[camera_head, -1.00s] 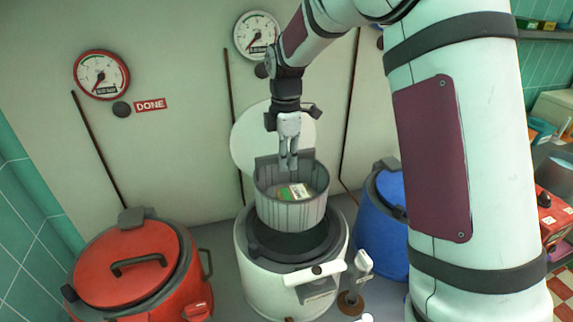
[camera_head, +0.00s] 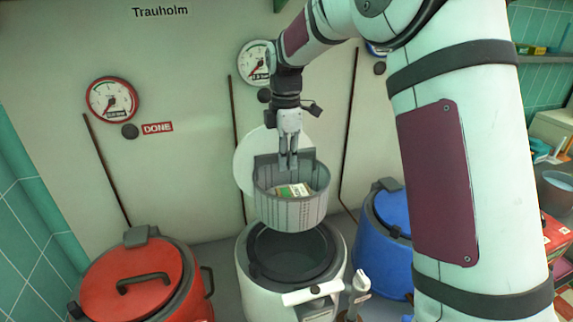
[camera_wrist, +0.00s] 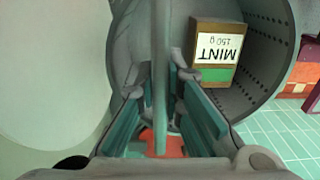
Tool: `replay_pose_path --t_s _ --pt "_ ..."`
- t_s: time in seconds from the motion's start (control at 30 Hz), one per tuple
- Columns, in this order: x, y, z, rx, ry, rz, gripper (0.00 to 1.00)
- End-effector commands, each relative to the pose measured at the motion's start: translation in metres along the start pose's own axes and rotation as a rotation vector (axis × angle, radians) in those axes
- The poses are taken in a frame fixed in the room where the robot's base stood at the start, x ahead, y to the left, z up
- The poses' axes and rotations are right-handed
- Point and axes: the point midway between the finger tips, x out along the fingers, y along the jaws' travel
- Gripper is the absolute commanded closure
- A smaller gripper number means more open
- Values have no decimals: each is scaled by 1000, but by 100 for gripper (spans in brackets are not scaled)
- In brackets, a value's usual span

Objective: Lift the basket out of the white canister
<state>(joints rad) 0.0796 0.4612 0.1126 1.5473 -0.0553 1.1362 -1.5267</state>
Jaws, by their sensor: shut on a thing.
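The grey basket (camera_head: 290,208) hangs upright above the white canister (camera_head: 250,288), clear of its open dark mouth. A small mint box (camera_head: 293,190) lies inside the basket; its "MINT 150 g" label shows in the wrist view (camera_wrist: 218,50). My gripper (camera_head: 288,160) is shut on the basket at its back side, pointing down. In the wrist view my gripper (camera_wrist: 172,105) closes on a thin upright grey part of the basket (camera_wrist: 265,60). The canister's round white lid (camera_head: 247,165) stands open behind the basket.
A red canister (camera_head: 150,285) with a closed lid stands at left. A blue canister (camera_head: 380,235) stands close at right. Gauges hang on the wall behind, the left one (camera_head: 112,101) beside a "DONE" sign (camera_head: 157,127). A white lever (camera_head: 360,283) stands at the canister's right front.

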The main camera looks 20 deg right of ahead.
Motion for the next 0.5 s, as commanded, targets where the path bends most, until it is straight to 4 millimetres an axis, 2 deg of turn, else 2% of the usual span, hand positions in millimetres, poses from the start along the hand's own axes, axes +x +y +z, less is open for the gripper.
replay_pose_path --t_s 0.5 --pt "-38 0 0 0 0 2 100"
